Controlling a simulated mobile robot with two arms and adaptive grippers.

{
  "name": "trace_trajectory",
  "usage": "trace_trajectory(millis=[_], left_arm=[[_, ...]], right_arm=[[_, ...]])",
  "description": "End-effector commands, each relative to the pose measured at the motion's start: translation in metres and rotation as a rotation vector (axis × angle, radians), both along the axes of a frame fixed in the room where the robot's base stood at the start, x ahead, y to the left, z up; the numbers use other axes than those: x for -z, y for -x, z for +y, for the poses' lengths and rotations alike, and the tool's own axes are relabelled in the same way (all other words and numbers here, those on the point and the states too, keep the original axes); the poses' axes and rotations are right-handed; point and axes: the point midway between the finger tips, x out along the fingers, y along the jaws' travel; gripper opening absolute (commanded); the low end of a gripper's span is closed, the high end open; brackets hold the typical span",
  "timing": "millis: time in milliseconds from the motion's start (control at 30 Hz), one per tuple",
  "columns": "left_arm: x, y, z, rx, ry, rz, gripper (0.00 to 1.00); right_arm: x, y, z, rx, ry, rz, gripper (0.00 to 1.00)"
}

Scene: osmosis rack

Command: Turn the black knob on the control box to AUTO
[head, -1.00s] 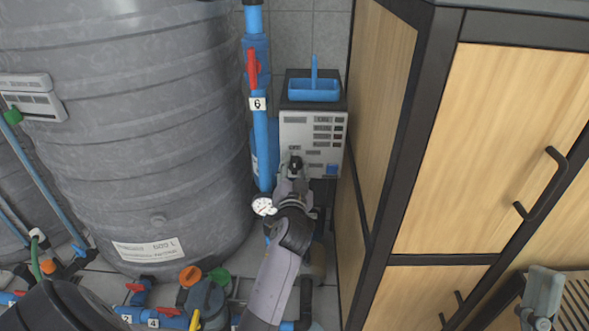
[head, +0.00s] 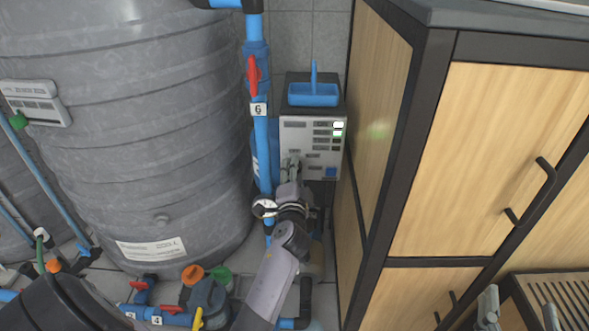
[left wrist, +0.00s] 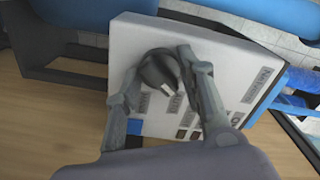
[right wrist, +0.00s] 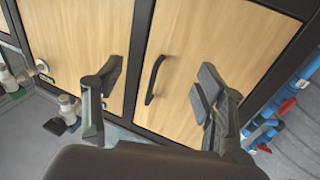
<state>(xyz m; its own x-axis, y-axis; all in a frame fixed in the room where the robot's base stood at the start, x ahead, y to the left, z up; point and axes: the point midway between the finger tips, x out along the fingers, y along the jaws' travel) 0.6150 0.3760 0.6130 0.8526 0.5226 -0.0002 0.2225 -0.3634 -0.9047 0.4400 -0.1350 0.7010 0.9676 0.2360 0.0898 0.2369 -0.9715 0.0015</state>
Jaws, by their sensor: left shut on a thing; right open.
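The pale grey control box (head: 296,130) stands between the grey tank and the wooden cabinet. In the head view my left gripper (head: 290,164) hides the knob. My right gripper (head: 519,310) is open and empty before the cabinet doors.
A blue tray (head: 314,96) sits on top of the box. A blue pipe with a red valve (head: 253,75) runs close to its left. The tank (head: 150,130) and cabinet (head: 400,130) leave a narrow gap. Valves and pipes cover the floor below.

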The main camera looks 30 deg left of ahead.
Motion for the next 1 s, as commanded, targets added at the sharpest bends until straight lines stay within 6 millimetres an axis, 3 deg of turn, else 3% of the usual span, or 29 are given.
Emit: trace_trajectory(millis=[400, 967, 1000], left_arm=[[-0.001, -0.001, 0.000, 0.001, -0.175, 0.104, 0.08], [-0.001, -0.001, 0.000, 0.001, -0.203, 0.120, 0.08], [-0.001, -0.001, 0.000, 0.001, -0.202, 0.120, 0.37]], right_arm=[[0.037, 0.003, -0.007, 0.013, 0.051, 0.197, 0.65], [0.043, 0.005, -0.008, 0.016, 0.058, 0.227, 0.65], [0.043, 0.005, -0.008, 0.016, 0.058, 0.227, 0.65]])
